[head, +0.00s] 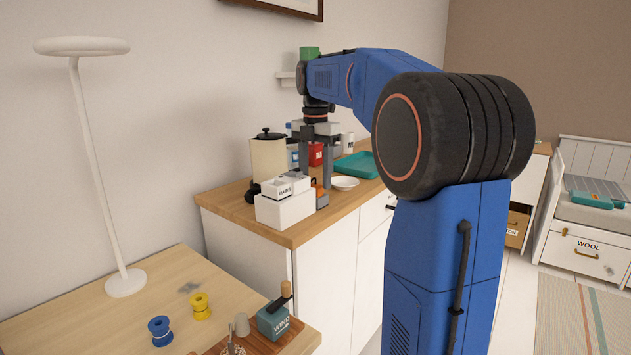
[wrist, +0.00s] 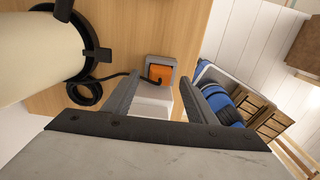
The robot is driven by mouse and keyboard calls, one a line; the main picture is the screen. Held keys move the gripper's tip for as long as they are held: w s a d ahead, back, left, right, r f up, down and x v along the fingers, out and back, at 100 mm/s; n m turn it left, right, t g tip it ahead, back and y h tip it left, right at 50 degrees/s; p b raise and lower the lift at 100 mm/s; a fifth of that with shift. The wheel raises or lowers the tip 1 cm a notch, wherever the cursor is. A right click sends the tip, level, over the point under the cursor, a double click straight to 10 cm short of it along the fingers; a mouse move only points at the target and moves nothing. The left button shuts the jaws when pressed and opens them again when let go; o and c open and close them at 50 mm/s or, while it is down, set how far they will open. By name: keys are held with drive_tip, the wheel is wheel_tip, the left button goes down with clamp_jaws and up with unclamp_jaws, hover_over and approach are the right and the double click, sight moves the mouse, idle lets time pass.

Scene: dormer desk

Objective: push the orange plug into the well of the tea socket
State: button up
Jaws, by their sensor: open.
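The orange plug (wrist: 160,73) shows in the wrist view inside the grey, square-rimmed housing of a socket (wrist: 161,60), with a black cord leading off to the left. I cannot tell how deep the plug sits, nor read a tea label on the socket. In the head view a small orange patch (head: 317,183) shows low by the fingers, behind the white boxes. My gripper (head: 316,178) points down over the cabinet top, fingers apart and nothing between them. In the wrist view its fingertips (wrist: 162,80) lie to either side of the plug's near edge.
White labelled boxes (head: 285,209) stand just left of my gripper. A cream jug (head: 268,157) with a black lid is behind them. A white dish (head: 344,183) and teal tray (head: 358,165) lie to the right. The cabinet's front edge is close.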

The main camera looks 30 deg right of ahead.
sight(316, 184)
drive_tip(key=shift+f, duration=0.85)
drive_tip(key=c, duration=1.2)
drive_tip(key=shift+o, duration=0.8)
drive_tip(key=shift+c, duration=0.5)
drive_tip(key=shift+r, duration=0.85)
drive_tip(key=shift+r, duration=2.15)
drive_tip(key=shift+r, duration=0.15)
